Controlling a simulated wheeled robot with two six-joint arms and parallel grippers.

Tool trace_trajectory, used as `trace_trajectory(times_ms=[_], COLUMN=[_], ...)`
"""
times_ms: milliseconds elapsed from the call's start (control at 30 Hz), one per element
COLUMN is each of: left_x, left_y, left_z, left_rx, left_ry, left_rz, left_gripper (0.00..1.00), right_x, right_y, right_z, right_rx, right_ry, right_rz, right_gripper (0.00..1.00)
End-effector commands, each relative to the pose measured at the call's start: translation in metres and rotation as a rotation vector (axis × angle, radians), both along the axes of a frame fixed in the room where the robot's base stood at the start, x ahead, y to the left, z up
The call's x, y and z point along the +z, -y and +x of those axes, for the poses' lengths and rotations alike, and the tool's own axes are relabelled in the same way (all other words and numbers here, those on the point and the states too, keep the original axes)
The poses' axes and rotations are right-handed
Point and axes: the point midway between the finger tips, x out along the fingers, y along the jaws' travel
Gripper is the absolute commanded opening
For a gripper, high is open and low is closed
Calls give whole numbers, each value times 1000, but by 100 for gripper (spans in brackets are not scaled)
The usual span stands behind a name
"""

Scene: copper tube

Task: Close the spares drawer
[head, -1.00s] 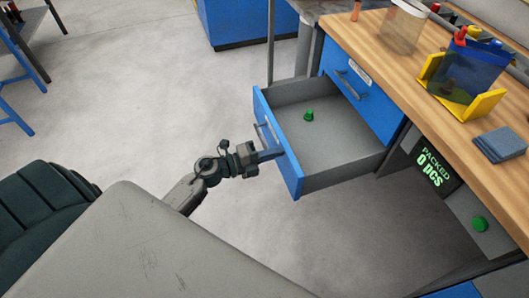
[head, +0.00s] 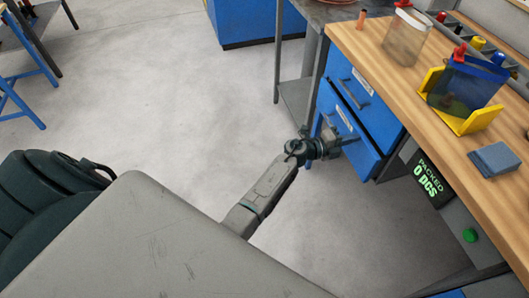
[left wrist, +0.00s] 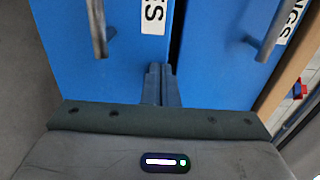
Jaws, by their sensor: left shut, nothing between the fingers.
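The spares drawer is the lower blue drawer (head: 361,160) under the workbench, its front nearly in line with the cabinet and its inside hidden. I cannot tell if a small gap is left. In the left wrist view its blue front (left wrist: 85,75) fills the left side, with a handle and a label ending in "ES". My left gripper (head: 343,142) is at this front, fingers shut and empty. In the left wrist view the fingertips (left wrist: 160,72) are at the front, near its edge; contact is unclear. My right gripper is out of view.
The upper blue drawer (head: 375,98) looks shut. A green button (head: 470,235) is at lower right.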

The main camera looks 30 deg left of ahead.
Motion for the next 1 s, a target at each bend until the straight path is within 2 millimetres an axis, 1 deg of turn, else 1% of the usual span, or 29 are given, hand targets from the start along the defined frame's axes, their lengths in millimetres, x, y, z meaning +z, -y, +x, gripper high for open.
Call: trace_trajectory(times_ms=[100,200,467,833,967,1000], left_x=[0,0,1,4,5,5], left_y=[10,15,20,19,10,5], left_z=[12,17,23,25,23,22], left_rx=[0,0,1,2,3,3], left_ry=[-1,-1,2,5,5,4], left_rz=[-2,-1,-1,-3,-2,-1], left_gripper=[0,0,0,0,0,0], right_x=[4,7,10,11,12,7], right_y=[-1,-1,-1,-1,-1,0], right_z=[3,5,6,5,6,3], right_rx=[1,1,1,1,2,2], right_ry=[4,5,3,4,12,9], right_rz=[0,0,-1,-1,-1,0], right_gripper=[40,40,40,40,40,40])
